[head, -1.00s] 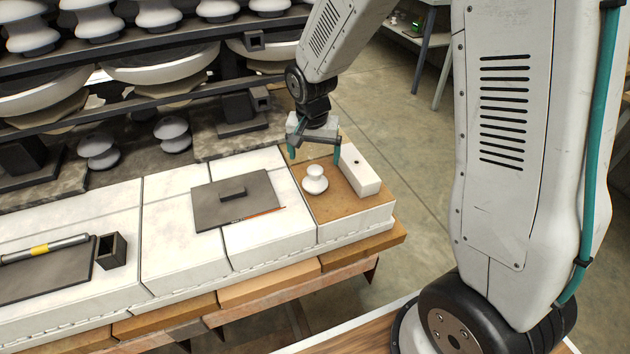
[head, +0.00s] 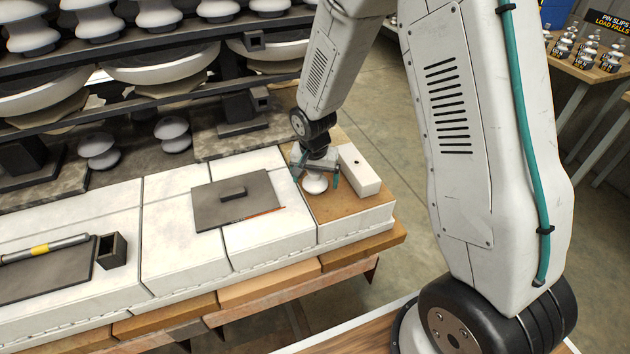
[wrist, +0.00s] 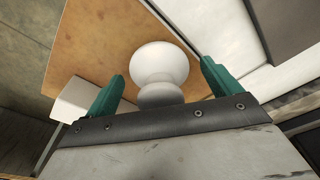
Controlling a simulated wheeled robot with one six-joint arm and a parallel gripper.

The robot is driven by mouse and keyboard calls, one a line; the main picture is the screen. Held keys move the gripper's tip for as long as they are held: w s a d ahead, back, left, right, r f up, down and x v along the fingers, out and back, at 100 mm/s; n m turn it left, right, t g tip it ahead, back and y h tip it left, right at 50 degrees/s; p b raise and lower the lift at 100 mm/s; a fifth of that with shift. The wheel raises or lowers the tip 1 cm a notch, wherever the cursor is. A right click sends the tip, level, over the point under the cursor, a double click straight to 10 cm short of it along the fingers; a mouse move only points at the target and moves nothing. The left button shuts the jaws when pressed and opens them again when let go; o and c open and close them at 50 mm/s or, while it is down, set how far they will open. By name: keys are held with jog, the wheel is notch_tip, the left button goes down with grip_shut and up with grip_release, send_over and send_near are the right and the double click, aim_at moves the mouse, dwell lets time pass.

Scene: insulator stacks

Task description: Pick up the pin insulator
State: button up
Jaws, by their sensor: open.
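The white pin insulator (head: 314,185) stands upright on a brown board (head: 345,207) at the right end of the white bench. My gripper (head: 316,179) is lowered over it, with its green fingers apart on either side of it. In the wrist view the insulator (wrist: 158,68) shows between the two open fingers (wrist: 164,85), with visible gaps to both. Its upper part is partly hidden by my gripper in the head view.
A white block with a hole (head: 361,170) stands close to the right of my gripper. A dark plate with a handle (head: 215,205) and a thin orange-tipped rod lie to the left. Shelves of larger insulators (head: 160,62) stand behind.

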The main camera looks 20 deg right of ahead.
jog(key=c, duration=1.3)
jog(key=shift+r, duration=0.2)
